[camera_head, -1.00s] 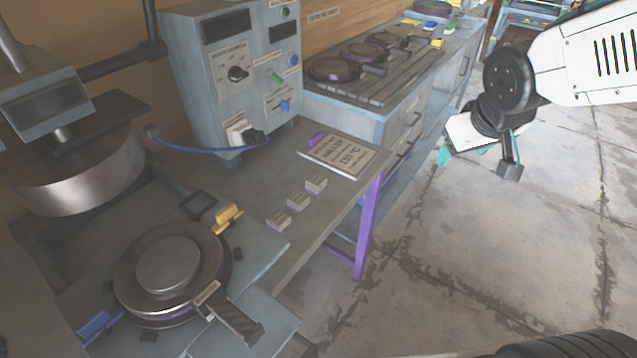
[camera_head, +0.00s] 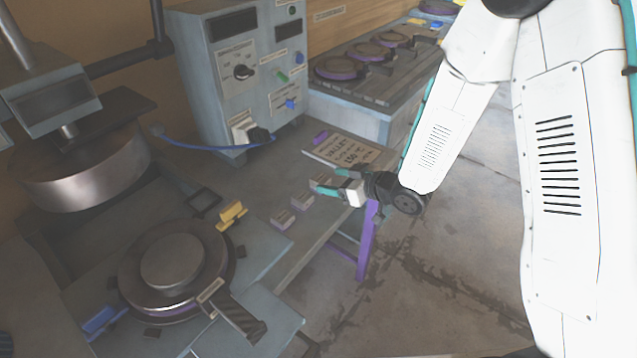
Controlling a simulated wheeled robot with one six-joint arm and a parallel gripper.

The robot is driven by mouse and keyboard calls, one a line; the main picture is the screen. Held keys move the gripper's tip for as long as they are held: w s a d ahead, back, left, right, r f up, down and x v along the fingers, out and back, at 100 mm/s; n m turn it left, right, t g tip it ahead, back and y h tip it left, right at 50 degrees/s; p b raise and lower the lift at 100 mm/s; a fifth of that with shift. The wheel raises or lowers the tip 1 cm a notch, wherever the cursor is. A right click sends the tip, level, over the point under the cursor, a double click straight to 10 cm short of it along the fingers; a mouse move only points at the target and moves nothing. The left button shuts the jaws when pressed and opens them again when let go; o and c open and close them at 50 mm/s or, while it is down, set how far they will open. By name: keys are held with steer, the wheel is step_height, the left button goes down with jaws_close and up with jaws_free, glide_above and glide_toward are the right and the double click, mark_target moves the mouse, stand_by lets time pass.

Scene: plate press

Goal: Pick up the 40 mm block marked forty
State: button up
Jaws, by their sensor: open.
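Three small grey blocks stand in a slanting row on the bench: a near block (camera_head: 282,218), a middle block (camera_head: 301,201) and a far block (camera_head: 319,181). Their markings are too small to read, so I cannot tell which one is marked forty. My gripper (camera_head: 327,181) is open, with its teal fingers pointing left at the far block. One fingertip overlaps that block in the picture and partly hides it. I cannot tell whether the fingers touch it or are above it.
A sign plate (camera_head: 350,150) lies just behind my gripper. A press with a round plate (camera_head: 172,262) and handle stands at the lower left. A control box (camera_head: 240,75) with a blue cable stands behind. The bench's right edge is close to the blocks.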

mark_target(315, 178)
steer(key=x, duration=0.7)
steer(key=shift+a, duration=0.1)
steer(key=c, duration=1.2)
